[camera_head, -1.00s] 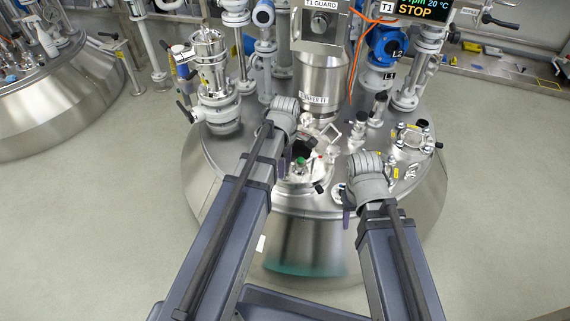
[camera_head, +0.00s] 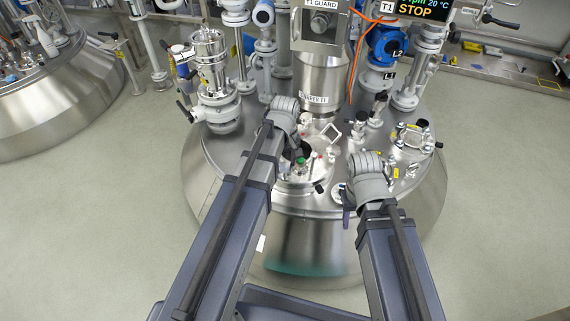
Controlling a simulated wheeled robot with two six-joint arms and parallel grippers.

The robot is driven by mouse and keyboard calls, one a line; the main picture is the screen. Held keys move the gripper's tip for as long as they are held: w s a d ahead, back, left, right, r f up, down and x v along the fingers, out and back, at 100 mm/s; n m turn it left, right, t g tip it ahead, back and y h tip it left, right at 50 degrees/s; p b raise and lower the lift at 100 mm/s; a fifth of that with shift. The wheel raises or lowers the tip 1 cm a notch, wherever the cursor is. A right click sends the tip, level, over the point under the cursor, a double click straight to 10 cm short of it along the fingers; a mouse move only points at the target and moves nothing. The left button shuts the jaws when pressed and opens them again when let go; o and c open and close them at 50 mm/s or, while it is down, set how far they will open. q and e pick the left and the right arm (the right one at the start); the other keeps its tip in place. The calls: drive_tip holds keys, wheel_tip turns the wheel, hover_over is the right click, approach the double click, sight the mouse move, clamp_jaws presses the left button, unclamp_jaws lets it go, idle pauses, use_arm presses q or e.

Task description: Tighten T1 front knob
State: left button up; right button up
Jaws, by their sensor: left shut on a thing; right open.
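The T1 reactor (camera_head: 225,160) is a round steel vessel with a domed lid, in the middle of the head view. A hatch (camera_head: 302,186) with a green-topped part sits at the lid's front, and several small clamp knobs surround it. A dark knob (camera_head: 319,188) shows at the hatch's front right edge. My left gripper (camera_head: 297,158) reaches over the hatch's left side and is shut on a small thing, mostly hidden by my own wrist. My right gripper (camera_head: 347,212) is open at the lid's front right edge, apart from the hatch. Its fingers are mostly hidden.
Behind the hatch stands the agitator column (camera_head: 323,78) with the T1 guard (camera_head: 320,22). A smaller sight port (camera_head: 412,140) is at the right of the lid. Valves and pipes (camera_head: 215,85) crowd the back left. A second vessel (camera_head: 70,100) stands far left. The floor around is clear.

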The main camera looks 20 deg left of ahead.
sight(285, 167)
use_arm(q)
drive_tip(key=shift+m, duration=0.3)
idle(0.4)
drive_tip(key=o, duration=1.4)
drive_tip(key=shift+r, duration=0.15)
wheel_tip(285, 167, up, 8)
drive_tip(key=p, duration=0.7)
drive_tip(key=shift+f+p, duration=0.2)
drive_tip(key=shift+p, duration=0.2)
drive_tip(key=shift+c, duration=0.2)
